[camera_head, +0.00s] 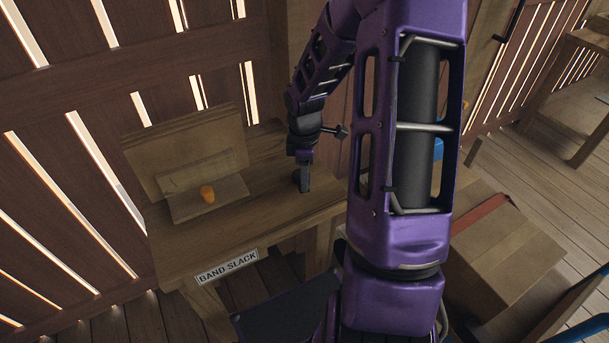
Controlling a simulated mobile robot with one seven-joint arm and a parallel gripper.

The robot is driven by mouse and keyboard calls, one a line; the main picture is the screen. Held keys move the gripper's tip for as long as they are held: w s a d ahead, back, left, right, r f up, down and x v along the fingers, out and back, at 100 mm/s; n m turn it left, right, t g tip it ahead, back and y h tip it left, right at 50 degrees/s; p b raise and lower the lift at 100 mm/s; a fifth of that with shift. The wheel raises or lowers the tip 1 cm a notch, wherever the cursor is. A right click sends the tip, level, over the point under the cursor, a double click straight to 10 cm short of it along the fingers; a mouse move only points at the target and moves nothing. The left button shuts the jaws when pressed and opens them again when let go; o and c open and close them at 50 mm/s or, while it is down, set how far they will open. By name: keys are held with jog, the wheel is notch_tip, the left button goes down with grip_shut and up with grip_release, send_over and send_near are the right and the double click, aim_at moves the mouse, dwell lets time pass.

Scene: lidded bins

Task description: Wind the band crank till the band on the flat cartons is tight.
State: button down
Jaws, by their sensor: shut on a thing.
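My gripper (302,180) points down at the right part of a wooden bench (265,215). It is shut on a small dark part close to the bench top. I cannot tell whether that is the band crank's handle, as the fingers and the part are both dark. My purple arm hides part of the carton and the bench's right end.
A slatted wall (60,130) stands behind. Another wooden table (580,100) is at the upper right, with open plank floor before it.

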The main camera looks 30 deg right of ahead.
jog(key=shift+a, duration=0.1)
jog(key=m, duration=0.1)
jog(key=a+m, duration=0.1)
jog(key=shift+w+m, duration=0.2)
jog(key=shift+m, duration=0.2)
jog(key=m, duration=0.1)
jog(key=a+m, duration=0.1)
jog(key=shift+w+m+b, duration=0.3)
jog(key=shift+w, duration=0.05)
jog(key=m, duration=0.2)
jog(key=w+a+m, duration=0.1)
jog(key=w+m, duration=0.1)
jog(key=m, duration=0.1)
jog(key=shift+a+m+b, duration=0.25)
jog(key=shift+m+b, duration=0.05)
jog(key=w+m, duration=0.1)
jog(key=m, duration=0.1)
jog(key=w+m, duration=0.1)
jog(key=m, duration=0.2)
jog(key=shift+w+a, duration=0.1)
jog(key=shift+a, duration=0.1)
jog(key=shift+w+d+m+p, duration=0.15)
jog(key=shift+w+m, duration=0.15)
jog(key=shift+m, duration=0.5)
jog(key=shift+w+m+p, duration=0.15)
jog(key=shift+w+m, duration=0.2)
jog(key=shift+m, duration=0.45)
jog(key=shift+w+d+m+p, duration=0.15)
jog(key=shift+w+m, duration=0.15)
jog(key=shift+m, duration=0.5)
